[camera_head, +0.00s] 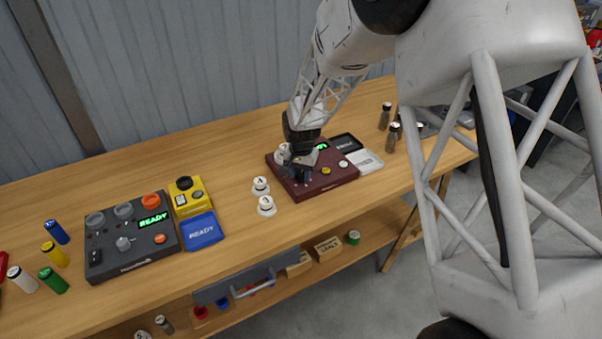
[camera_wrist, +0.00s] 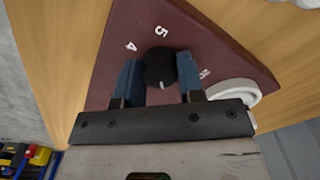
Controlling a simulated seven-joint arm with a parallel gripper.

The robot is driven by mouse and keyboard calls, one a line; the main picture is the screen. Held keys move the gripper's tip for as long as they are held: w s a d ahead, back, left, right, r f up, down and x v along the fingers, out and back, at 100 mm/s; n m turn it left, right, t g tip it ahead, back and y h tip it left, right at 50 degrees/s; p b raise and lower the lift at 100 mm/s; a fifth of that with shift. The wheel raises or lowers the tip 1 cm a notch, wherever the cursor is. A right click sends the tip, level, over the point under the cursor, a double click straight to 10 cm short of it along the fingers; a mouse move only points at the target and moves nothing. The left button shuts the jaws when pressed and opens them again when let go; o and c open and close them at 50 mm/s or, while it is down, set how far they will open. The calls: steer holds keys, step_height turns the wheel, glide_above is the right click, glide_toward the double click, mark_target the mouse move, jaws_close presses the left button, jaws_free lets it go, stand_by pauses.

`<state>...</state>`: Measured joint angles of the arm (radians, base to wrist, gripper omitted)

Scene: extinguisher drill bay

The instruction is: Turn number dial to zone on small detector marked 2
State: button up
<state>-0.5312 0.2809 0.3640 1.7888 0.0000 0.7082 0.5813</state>
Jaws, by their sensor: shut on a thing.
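The number dial (camera_wrist: 160,68) is a black round knob on a dark red box (camera_head: 335,178). In the wrist view my gripper (camera_wrist: 159,80) has one blue finger on each side of the knob and is shut on it. A white pointer mark on the knob faces down the picture, towards my gripper. A "4" shows up-left of the knob, a "5" above it, and a partly legible marking to its right. In the head view my gripper (camera_head: 301,170) is at the box's left part and hides the dial. Two white detectors with black letters, one farther (camera_head: 260,186) and one nearer (camera_head: 267,206), stand left of the box.
Another white round detector (camera_head: 282,151) stands close to the box's left back corner. A grey-white device (camera_head: 366,161) lies right of the box.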

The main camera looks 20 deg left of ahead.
mark_target(301, 173)
steer(key=shift+m, duration=1.1)
steer(key=o, duration=0.9)
steer(key=shift+r, duration=0.1)
steer(key=shift+r, duration=3.8)
